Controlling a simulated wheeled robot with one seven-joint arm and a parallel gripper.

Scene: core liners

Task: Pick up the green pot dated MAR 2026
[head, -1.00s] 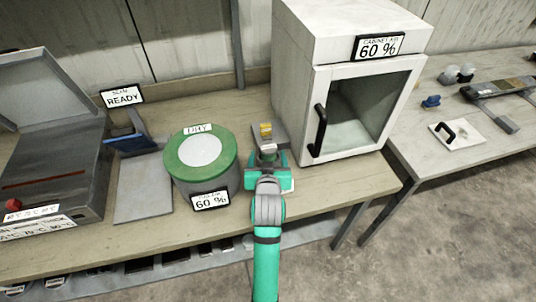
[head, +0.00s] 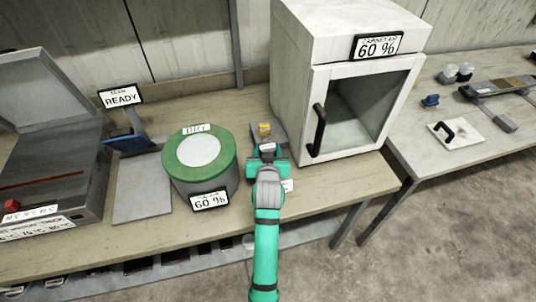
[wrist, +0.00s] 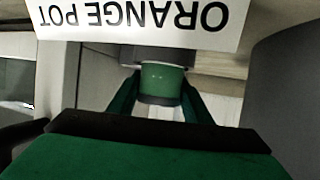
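My gripper (head: 267,150) reaches forward over the bench, between the round green-lidded container and the white cabinet. In the wrist view a small green pot (wrist: 162,82) with a dark upper part stands between my two green fingers. The fingers lie close along both sides of it. I cannot tell whether they touch it. I cannot read a date on this pot. A white sign reading ORANGE POT (wrist: 140,20) shows upside down at the top of the wrist view. A small yellow-orange item (head: 265,129) shows just beyond my gripper in the head view.
The green-lidded container marked DRY (head: 200,170) stands close left, with a 60 % display on its front. The white cabinet (head: 345,40) with a black handle stands close right. A grey open-lidded device (head: 60,160) is at the far left. A second bench (head: 470,150) is at right.

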